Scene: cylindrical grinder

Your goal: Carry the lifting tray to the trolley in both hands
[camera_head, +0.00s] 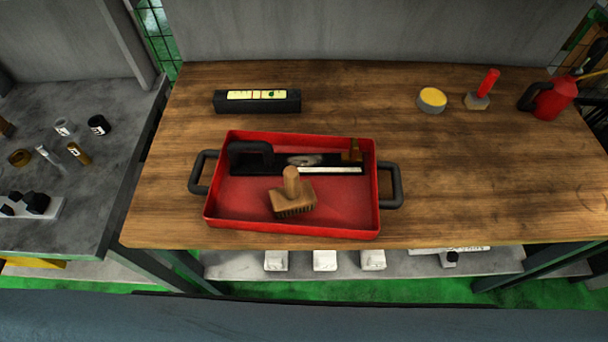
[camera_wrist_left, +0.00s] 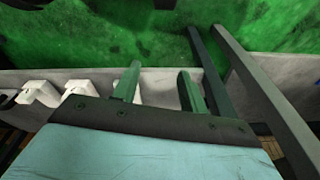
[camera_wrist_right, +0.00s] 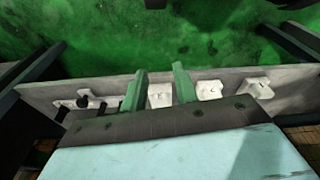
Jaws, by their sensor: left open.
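The red lifting tray (camera_head: 330,228) stands flat on the wooden table, with a black handle on its left end (camera_head: 198,175) and another on its right end (camera_head: 392,186). In it lie a wooden brush (camera_head: 292,197), a black handled tool (camera_head: 252,152) and a long dark bar with a pale edge. My left gripper (camera_wrist_left: 160,82) shows in the left wrist view with its green fingers apart and empty. My right gripper (camera_wrist_right: 159,85) shows in the right wrist view, also apart and empty. Neither gripper shows in the head view or touches the tray. I cannot make out the trolley.
On the wooden table (camera_head: 480,190) are a black box (camera_head: 257,103), a yellow-topped tin (camera_head: 431,99), a red-handled tool (camera_head: 485,88) and a red can (camera_head: 552,100). A grey bench (camera_head: 50,225) with small parts stands left. A low shelf (camera_head: 400,264) holds white blocks. The table right of the tray is clear.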

